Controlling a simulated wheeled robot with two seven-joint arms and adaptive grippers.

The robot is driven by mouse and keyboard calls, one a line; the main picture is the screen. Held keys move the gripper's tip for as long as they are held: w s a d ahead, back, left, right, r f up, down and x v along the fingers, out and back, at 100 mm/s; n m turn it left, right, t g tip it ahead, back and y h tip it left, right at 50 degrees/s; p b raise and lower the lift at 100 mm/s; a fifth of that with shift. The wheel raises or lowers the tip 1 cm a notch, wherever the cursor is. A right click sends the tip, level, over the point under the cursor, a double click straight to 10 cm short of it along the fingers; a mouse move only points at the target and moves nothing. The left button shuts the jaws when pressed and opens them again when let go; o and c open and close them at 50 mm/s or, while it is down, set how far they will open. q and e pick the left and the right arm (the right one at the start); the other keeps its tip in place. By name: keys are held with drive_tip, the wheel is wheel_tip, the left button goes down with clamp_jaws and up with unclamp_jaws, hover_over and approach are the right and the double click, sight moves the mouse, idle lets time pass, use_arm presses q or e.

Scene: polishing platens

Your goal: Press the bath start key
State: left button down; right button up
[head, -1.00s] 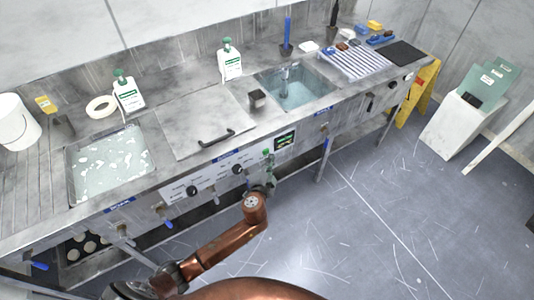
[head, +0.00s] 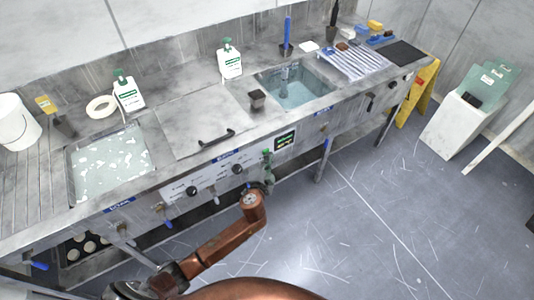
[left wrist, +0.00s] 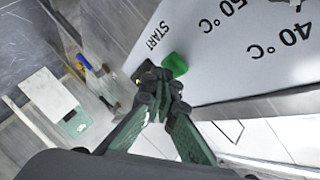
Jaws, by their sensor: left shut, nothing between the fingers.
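The green start key (left wrist: 175,64) sits on the pale control panel (left wrist: 240,45) beside the printed word START in the left wrist view. My left gripper (left wrist: 163,80) is shut and empty, with dark tips and green fingers. Its tips are right at the key and overlap its lower edge in that view; I cannot tell whether they touch it. In the head view my left gripper (head: 268,164) is small and close to the front panel (head: 215,182) of the bench. The key cannot be made out clearly there. My right gripper is not in view.
The panel carries black knobs (head: 192,191) and a small lit display (head: 285,141). Above are a closed lid with a handle (head: 217,138), a foamy basin (head: 110,165) and a water basin (head: 297,93). The floor (head: 380,210) in front is clear.

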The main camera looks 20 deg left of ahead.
use_arm(q)
drive_tip(key=shift+w+a, duration=0.25)
drive_tip(key=shift+a, duration=0.1)
idle(0.5)
drive_tip(key=shift+s+d, duration=0.6)
drive_tip(key=shift+d, duration=0.15)
drive_tip(key=shift+d, duration=0.1)
drive_tip(key=s+d, duration=0.1)
drive_tip(key=d, duration=0.1)
drive_tip(key=s+d, duration=0.1)
drive_tip(key=s, duration=0.1)
drive_tip(key=shift+d, duration=0.4)
drive_tip(key=shift+f, duration=0.1)
idle(0.6)
